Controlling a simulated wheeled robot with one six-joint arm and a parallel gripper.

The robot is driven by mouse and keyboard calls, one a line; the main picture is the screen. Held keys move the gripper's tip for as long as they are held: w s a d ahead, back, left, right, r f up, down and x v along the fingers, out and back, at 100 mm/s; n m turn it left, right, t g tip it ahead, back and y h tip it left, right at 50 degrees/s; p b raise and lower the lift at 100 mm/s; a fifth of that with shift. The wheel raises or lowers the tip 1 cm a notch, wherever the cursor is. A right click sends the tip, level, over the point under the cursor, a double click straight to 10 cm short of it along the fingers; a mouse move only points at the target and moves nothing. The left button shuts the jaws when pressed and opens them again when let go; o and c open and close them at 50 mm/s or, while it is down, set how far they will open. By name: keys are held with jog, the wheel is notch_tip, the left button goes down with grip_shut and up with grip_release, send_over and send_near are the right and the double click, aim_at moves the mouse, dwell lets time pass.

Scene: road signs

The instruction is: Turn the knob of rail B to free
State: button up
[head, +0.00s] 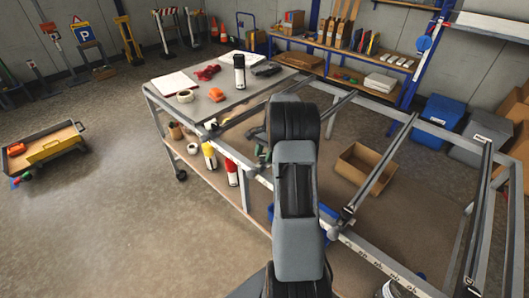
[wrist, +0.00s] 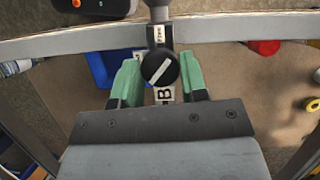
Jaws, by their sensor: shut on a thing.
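The knob of rail B (wrist: 160,71) is round and black with a white pointer line. The line is slanted, running from lower left to upper right. A FREE label (wrist: 158,35) sits above the knob, and a B label (wrist: 164,95) sits below it. Another label, partly hidden, shows at the knob's upper left. My gripper (wrist: 160,61) has green fingers, one on each side of the knob, and is shut on it. In the head view my arm hides the knob.
A metal frame with rails (head: 378,180) stands around my arm. Its left end bears a grey tabletop (head: 225,98) with a dark bottle (head: 239,72) and tape. An open cardboard box (head: 366,168) lies under the rails. The floor at left is mostly clear.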

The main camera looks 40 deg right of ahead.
jog(key=n, duration=0.2)
jog(key=n+g, duration=0.1)
jog(key=n, duration=0.1)
jog(key=shift+w+g+h+p, duration=0.1)
jog(key=shift+g+h+p, duration=0.2)
jog(key=shift+h, duration=0.1)
jog(key=shift+a+n+g+h, duration=0.1)
jog(key=shift+n+g+h, duration=0.35)
jog(key=shift+n, duration=1.65)
jog(key=o, duration=0.9)
jog(key=v, duration=1.4)
jog(key=shift+a, duration=0.15)
jog(key=shift+f, duration=0.1)
